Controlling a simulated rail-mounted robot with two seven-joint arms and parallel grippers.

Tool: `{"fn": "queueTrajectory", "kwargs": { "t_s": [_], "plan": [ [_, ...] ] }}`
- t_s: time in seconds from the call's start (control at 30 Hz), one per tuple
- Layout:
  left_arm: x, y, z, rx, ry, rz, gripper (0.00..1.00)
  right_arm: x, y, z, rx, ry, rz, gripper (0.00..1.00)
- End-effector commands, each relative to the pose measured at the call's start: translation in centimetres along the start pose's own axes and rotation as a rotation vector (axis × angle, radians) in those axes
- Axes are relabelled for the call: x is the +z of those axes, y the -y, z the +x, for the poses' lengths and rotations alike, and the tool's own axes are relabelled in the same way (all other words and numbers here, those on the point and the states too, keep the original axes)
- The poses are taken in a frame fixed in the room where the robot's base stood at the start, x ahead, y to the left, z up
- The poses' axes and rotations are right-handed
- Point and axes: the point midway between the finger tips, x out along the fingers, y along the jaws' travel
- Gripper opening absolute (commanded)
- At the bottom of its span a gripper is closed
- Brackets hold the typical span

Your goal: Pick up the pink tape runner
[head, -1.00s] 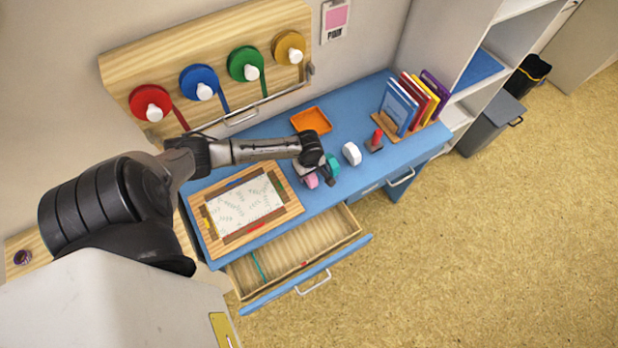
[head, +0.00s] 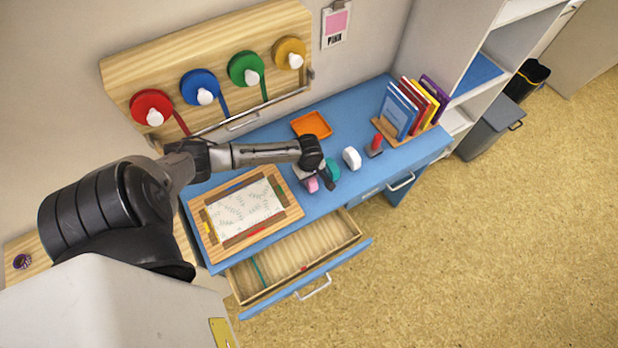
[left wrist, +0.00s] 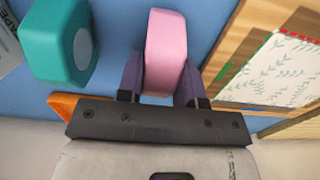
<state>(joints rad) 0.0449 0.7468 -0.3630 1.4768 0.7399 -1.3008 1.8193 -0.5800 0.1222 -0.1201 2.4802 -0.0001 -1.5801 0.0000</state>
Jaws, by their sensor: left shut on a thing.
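The pink tape runner (head: 312,185) is on the blue desk, partly hidden under my left gripper in the head view. In the left wrist view the pink tape runner (left wrist: 166,50) sits between the two fingers. My left gripper (left wrist: 160,85) is shut on it, with a finger at each side. In the head view my left gripper (head: 324,182) points down at the desk. I cannot tell whether the runner is clear of the desk surface. My right gripper is not in view.
A teal tape runner (head: 333,168) stands close beside, and a white one (head: 351,157) is further right. A framed wooden board (head: 286,207) lies to the left. An orange tray (head: 312,124) is behind. The drawer (head: 345,240) below stands open.

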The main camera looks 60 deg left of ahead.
Motion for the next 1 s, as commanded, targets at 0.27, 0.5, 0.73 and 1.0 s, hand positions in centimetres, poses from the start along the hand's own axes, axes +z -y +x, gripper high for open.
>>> {"fn": "queueTrajectory", "kwargs": {
  "t_s": [0.27, 0.5, 0.73, 1.0],
  "plan": [
    [-0.1, 0.0, -2.1, 0.002, 0.000, -0.001, 0.09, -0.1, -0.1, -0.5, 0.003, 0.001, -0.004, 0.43],
    [2.6, 0.2, -5.7, 0.003, 0.004, 0.003, 0.09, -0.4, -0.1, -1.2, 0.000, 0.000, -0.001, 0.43],
    [7.1, 0.6, -8.4, 0.002, 0.004, 0.002, 0.09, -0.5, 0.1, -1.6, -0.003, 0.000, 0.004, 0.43],
    [10.5, 0.9, -10.3, 0.001, 0.003, 0.000, 0.09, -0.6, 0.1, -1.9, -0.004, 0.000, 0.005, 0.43]
  ]
}}
